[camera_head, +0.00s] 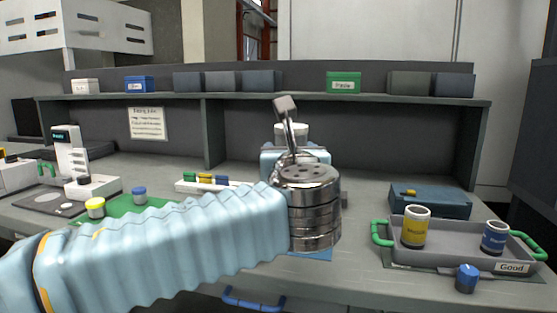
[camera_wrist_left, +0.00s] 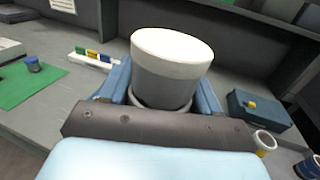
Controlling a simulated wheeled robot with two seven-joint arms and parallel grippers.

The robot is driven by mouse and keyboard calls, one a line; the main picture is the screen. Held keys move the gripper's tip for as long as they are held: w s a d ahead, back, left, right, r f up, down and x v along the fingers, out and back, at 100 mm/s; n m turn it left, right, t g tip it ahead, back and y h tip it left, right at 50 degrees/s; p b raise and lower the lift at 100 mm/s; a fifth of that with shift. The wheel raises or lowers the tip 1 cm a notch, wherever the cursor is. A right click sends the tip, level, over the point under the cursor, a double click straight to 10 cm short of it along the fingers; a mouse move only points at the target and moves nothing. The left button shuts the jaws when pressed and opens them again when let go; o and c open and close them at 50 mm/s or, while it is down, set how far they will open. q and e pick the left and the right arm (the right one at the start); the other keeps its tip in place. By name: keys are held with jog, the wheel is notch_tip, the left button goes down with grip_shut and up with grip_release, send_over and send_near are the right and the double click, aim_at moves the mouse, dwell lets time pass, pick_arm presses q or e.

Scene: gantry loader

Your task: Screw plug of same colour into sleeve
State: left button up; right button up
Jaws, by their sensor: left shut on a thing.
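My left gripper (camera_head: 291,150) is shut on a grey round part with a white top (camera_wrist_left: 172,62), held upright between blue fingers. My wrist hides much of the gripper in the head view. A white sleeve with a yellow label (camera_head: 416,226) and one with a blue label (camera_head: 494,237) stand in the grey tray (camera_head: 455,256) at the right. A blue-topped plug (camera_head: 467,278) stands at the tray's front edge. A yellow-topped plug (camera_head: 95,207) and a blue-topped plug (camera_head: 139,195) stand on or beside the green mat (camera_head: 157,206). My right gripper is out of view.
A white rack with coloured pieces (camera_head: 205,183) lies behind my left arm. A blue case (camera_head: 430,201) stands behind the tray. Boxes line the shelf (camera_head: 300,97) above. Devices (camera_head: 70,158) stand at the far left. Bench right of my gripper is fairly clear.

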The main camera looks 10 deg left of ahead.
pick_arm(q)
jog(key=shift+s+d+r, duration=0.45)
jog(key=shift+s, duration=0.25)
